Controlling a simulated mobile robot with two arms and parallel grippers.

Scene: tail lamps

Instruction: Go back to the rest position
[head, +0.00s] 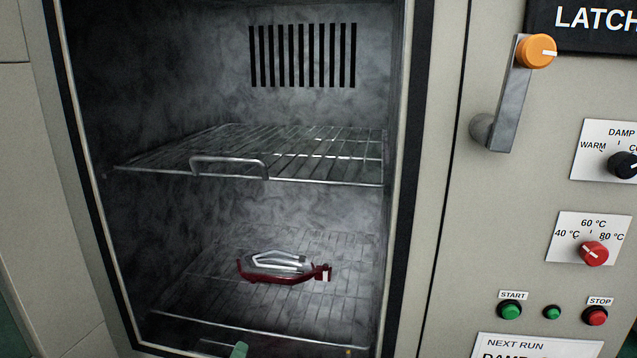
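Neither of my grippers can be made out in the head view. A tail lamp (275,266) with a clear, shiny middle and a dark red rim lies on the lower wire rack (345,300) inside the open chamber. Nothing is seen touching the lamp from above. The upper wire rack (330,168), with a raised front handle (228,161), is empty. A small green piece (240,350) shows at the bottom edge, cut off by the frame; I cannot tell what it belongs to.
The chamber's opening faces me, with a slotted vent (302,55) in its back wall. On the right panel are a latch lever (512,95) with an orange knob pointing up, a black dial (622,165), a red dial (594,253), and green start (509,311) and red stop (595,316) buttons.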

